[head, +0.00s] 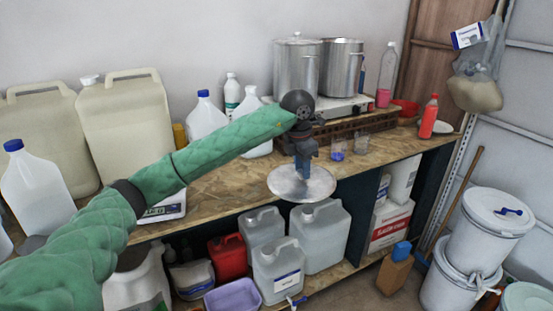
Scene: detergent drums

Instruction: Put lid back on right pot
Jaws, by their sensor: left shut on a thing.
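My left gripper (302,168) is shut on a round metal lid (287,187) and holds it in the air in front of the workbench edge. The lid is roughly level, with its top face towards me. The right pot (342,68), a tall steel pot, stands at the back of the bench and shows no lid on top. The left pot (296,65) beside it has a lid with a knob on it. Both stand beyond my gripper, and my left wrist hides part of their lower front. My right gripper is not in view.
The pots stand on a white hotplate (345,106) above a slatted wooden rack (355,127). Two small beakers (338,149) stand in front on the wooden bench (235,182). A red bottle (429,117) and a pink-filled bottle (386,75) are to the right. Large jugs (125,125) crowd the left.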

